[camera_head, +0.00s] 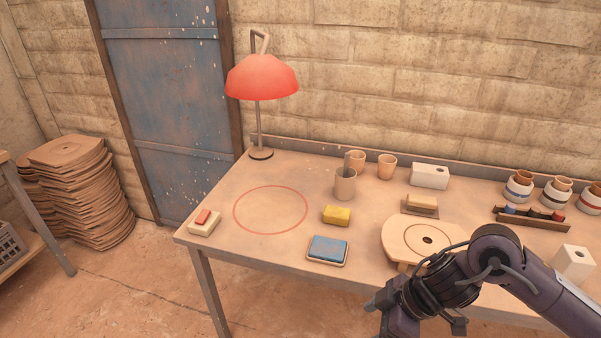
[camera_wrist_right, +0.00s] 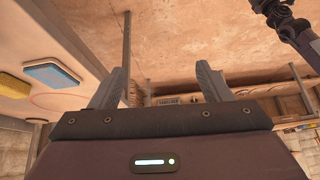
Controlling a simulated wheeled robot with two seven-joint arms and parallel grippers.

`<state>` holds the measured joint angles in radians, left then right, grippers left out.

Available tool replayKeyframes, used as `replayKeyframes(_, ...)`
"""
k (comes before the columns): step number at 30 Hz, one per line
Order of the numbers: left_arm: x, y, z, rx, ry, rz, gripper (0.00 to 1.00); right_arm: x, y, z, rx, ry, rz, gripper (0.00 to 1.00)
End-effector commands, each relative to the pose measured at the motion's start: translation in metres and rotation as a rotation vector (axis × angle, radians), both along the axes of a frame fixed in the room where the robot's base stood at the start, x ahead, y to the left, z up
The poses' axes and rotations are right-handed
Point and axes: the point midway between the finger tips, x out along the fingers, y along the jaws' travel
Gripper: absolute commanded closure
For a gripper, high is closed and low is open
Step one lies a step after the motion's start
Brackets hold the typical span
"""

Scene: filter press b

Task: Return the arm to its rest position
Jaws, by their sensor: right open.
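My right arm comes in from the lower right in the head view, over the table's front edge. Its gripper (camera_head: 412,312) is low in the picture, in front of the round wooden board (camera_head: 400,236). In the right wrist view the right gripper (camera_wrist_right: 160,84) has its two fingers spread wide, with nothing between them. A dark jointed part of mine, probably the left arm (camera_wrist_right: 290,25), shows at the top right there. Whether its jaws are open is not clear. The left arm does not show in the head view.
The table (camera_head: 225,240) holds a red lamp (camera_head: 262,77), a blue pad (camera_head: 328,248), a yellow sponge (camera_head: 336,214), a cream block with a red piece (camera_head: 204,222), cups (camera_head: 387,167) and jars (camera_head: 518,187). The red-ringed area (camera_head: 270,210) is empty.

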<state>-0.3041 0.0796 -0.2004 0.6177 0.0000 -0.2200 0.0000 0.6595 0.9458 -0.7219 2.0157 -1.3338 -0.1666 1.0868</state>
Motion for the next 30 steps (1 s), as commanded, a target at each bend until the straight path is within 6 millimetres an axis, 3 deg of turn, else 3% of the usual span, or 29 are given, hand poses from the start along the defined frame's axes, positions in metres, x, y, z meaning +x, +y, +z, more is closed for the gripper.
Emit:
replayKeyframes(7, 0.011, 0.0, 0.001, 0.0, -0.015, 0.001, 0.19, 0.044, 0.023, -0.032, 0.169, -0.014, -0.101, 0.29)
replayKeyframes(11, 0.008, 0.0, 0.001, 0.0, -0.011, 0.001, 0.19, 0.073, 0.028, -0.067, 0.261, -0.027, -0.207, 0.29)
replayKeyframes(14, 0.006, 0.0, 0.0, 0.0, -0.008, 0.001, 0.19, 0.093, 0.022, -0.114, 0.318, -0.036, -0.334, 0.29)
replayKeyframes(17, 0.005, 0.0, 0.0, 0.0, -0.007, 0.001, 0.19, 0.098, 0.005, -0.183, 0.332, -0.037, -0.495, 0.29)
replayKeyframes(20, 0.005, 0.0, 0.001, 0.0, -0.007, 0.001, 0.19, 0.081, -0.018, -0.254, 0.294, -0.026, -0.639, 0.29)
replayKeyframes(23, 0.005, 0.0, 0.001, 0.0, -0.007, 0.001, 0.19, 0.046, -0.04, -0.319, 0.226, -0.001, -0.755, 0.29)
replayKeyframes(26, 0.005, 0.0, 0.0, 0.001, -0.006, 0.001, 0.19, -0.002, -0.058, -0.376, 0.14, 0.036, -0.844, 0.29)
replayKeyframes(30, 0.005, 0.0, 0.0, 0.001, -0.006, 0.001, 0.19, -0.086, -0.076, -0.441, 0.006, 0.103, -0.936, 0.29)
